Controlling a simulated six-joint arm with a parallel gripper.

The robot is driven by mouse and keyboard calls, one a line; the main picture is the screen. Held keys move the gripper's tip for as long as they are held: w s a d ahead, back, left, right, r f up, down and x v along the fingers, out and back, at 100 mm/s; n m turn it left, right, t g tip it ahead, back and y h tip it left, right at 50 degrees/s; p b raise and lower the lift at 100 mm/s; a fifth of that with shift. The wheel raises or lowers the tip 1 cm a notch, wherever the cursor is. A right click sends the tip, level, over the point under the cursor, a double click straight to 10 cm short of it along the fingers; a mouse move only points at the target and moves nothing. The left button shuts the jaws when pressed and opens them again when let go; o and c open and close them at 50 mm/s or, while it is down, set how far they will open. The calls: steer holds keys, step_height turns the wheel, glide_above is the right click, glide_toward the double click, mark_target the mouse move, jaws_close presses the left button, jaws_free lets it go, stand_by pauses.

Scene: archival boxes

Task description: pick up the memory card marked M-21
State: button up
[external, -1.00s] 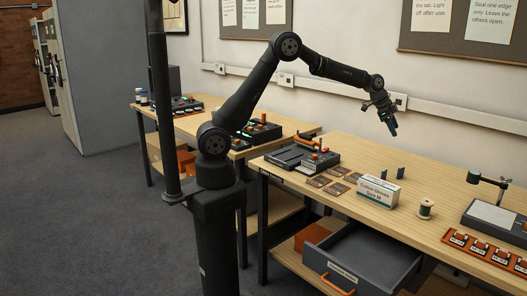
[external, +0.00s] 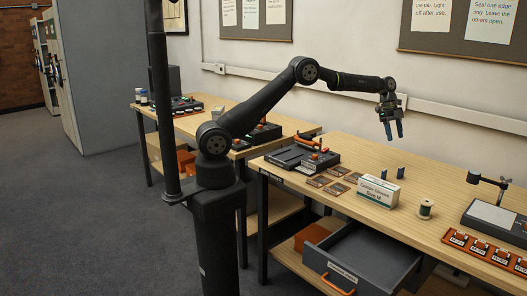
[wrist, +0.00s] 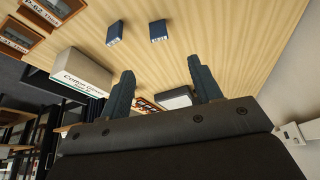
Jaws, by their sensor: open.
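Two small dark blue memory cards stand on the wooden bench, apart from each other: a left one (external: 384,173) and a right one (external: 400,172). In the wrist view they are a left card (wrist: 114,35) and a right card (wrist: 158,31), each with small pale lettering. The marks are too small to read surely, so I cannot tell which is M-21. My gripper (external: 394,131) is above and behind the cards, fingers pointing down, open and empty. In the wrist view its two blue fingers (wrist: 161,66) are spread apart, with the cards beyond their tips.
A white Cotton Gloves box (external: 378,191) stands just in front of the cards. A thread spool (external: 426,209) is to the right. Several framed pieces (external: 320,181) lie to the left. An open drawer (external: 362,260) hangs below the bench. The bench behind the cards is clear.

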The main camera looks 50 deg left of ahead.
glide_toward(400, 178)
steer(key=shift+w+d+f, duration=0.45)
steer(key=shift+d+f, duration=0.05)
steer(key=shift+x, duration=2.8)
steer(key=shift+s+d, duration=0.1)
steer(key=shift+s, duration=0.1)
steer(key=c, duration=1.1)
steer(key=shift+o, duration=0.2)
steer(key=shift+r, duration=0.15)
